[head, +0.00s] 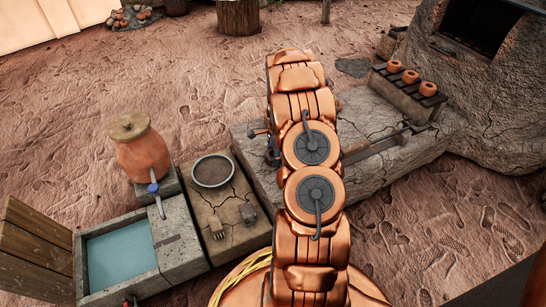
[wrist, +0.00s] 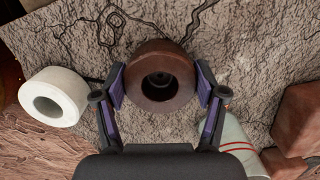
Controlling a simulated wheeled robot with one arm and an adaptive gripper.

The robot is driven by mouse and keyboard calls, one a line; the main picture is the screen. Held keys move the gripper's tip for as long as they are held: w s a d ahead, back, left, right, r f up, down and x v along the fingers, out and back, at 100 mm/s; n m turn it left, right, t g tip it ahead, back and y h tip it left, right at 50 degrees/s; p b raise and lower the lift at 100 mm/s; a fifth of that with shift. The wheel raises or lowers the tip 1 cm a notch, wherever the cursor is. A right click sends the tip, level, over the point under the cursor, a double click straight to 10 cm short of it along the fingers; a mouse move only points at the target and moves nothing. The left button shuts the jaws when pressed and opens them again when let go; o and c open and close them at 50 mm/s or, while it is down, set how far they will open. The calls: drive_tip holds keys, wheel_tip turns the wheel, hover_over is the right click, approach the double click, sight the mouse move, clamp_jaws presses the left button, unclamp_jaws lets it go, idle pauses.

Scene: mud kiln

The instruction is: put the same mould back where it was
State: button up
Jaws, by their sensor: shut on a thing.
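In the wrist view my gripper (wrist: 160,88) has its two purple-padded fingers closed on opposite sides of a dark brown round mould (wrist: 162,62) with a hole in its middle. The mould is over the cracked grey slab; I cannot tell whether it touches the surface. In the head view my copper arm hides the mould and most of the gripper.
A white hollow cylinder (wrist: 54,97) lies left of the mould. A white, red-striped object (wrist: 238,145) and reddish blocks (wrist: 300,118) are at right. The head view shows the slab (head: 388,150), a rack of small pots (head: 408,92), a clay jar (head: 143,155) and a water trough (head: 122,255).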

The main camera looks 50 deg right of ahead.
drive_tip(key=shift+r, duration=0.1)
drive_tip(key=o, duration=1.5)
drive_tip(key=shift+c, duration=0.2)
